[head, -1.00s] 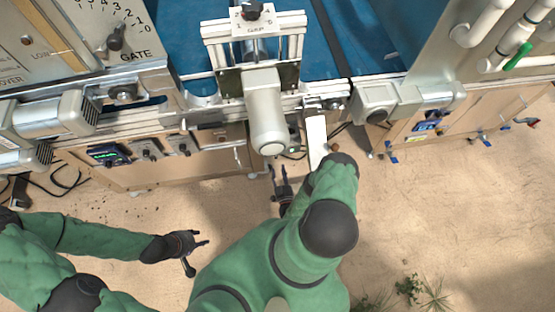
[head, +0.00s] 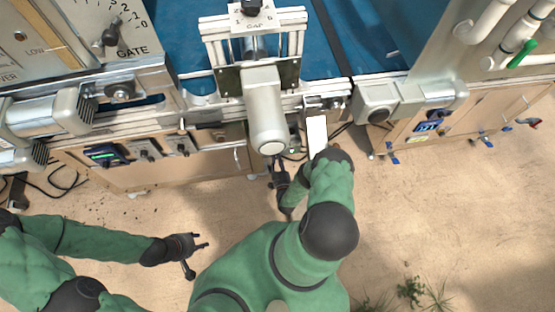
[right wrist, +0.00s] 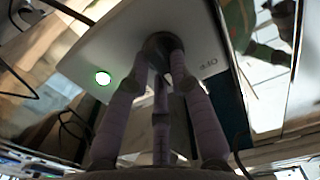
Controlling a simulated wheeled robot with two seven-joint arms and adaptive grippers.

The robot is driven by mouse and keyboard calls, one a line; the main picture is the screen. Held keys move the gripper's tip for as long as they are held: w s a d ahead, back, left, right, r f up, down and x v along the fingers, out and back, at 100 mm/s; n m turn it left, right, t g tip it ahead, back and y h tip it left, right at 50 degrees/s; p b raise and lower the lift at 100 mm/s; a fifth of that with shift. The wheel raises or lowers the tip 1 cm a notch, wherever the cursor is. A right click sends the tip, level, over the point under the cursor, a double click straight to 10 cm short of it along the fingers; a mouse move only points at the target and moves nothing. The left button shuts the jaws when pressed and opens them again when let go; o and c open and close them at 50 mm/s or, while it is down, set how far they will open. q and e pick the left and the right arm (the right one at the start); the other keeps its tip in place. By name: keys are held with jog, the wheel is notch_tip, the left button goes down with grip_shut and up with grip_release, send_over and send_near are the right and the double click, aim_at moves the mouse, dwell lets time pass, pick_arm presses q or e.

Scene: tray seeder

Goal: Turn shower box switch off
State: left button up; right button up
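The shower box shows as a pale panel (right wrist: 120,40) in the right wrist view. It has a dark round switch knob (right wrist: 160,43) and a lit green lamp (right wrist: 102,78). My right gripper (right wrist: 161,66) has its three fingers pointing at the panel, with their tips at the knob's edge. I cannot tell whether they touch or grip it. In the head view my right gripper (head: 275,171) is below the grey motor housing, partly hidden, and the knob is not visible there. My left gripper (head: 200,244) is open and empty above the floor.
A grey motor housing (head: 264,105) overhangs my right gripper. A white plate (head: 317,132) stands just right of it, above my right forearm. Other control boxes (head: 106,156) line the machine front at left. Cables hang nearby, and the floor around my left gripper is clear.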

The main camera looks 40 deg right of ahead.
grip_shut()
jog(key=n, duration=1.1)
jog(key=shift+w+a+r+n, duration=0.1)
jog(key=shift+a+r+n, duration=0.1)
jog(key=shift+n, duration=0.2)
dwell(0.4)
jog(key=o, duration=0.9)
grip_release()
jog(key=shift+f, duration=0.1)
jog(key=shift+c, duration=0.2)
